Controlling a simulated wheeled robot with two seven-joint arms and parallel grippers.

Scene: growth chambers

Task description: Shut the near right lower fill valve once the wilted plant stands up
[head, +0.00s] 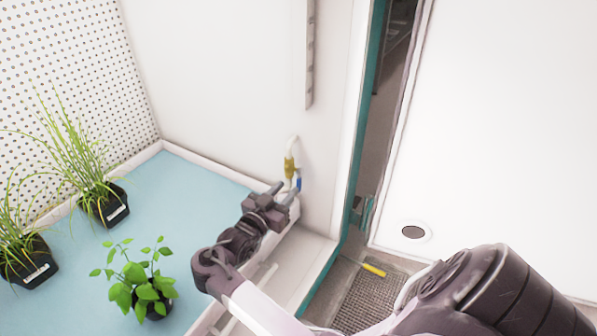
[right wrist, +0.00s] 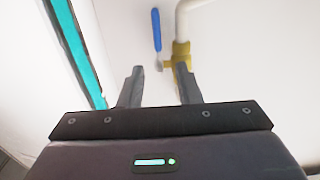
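The fill valve has a brass body (head: 289,166) and a blue lever (head: 298,182), low on the white chamber wall. The right wrist view shows the brass body (right wrist: 181,56) on a white pipe and the blue lever (right wrist: 156,30) beside it, pointing up in the picture. My right gripper (head: 285,192) is just in front of the valve. Its two fingers (right wrist: 159,86) are apart with nothing between them; whether one touches the brass is unclear. A leafy green plant (head: 140,276) in a dark pot stands upright with spread leaves. My left gripper is out of view.
Two grassy plants in black pots (head: 105,205) (head: 30,262) stand on the blue tray (head: 190,185), left of the leafy plant. The tray has a raised white rim. A teal-edged panel (head: 362,150) stands right of the valve. A yellow object (head: 373,269) lies on a floor grate (head: 352,298).

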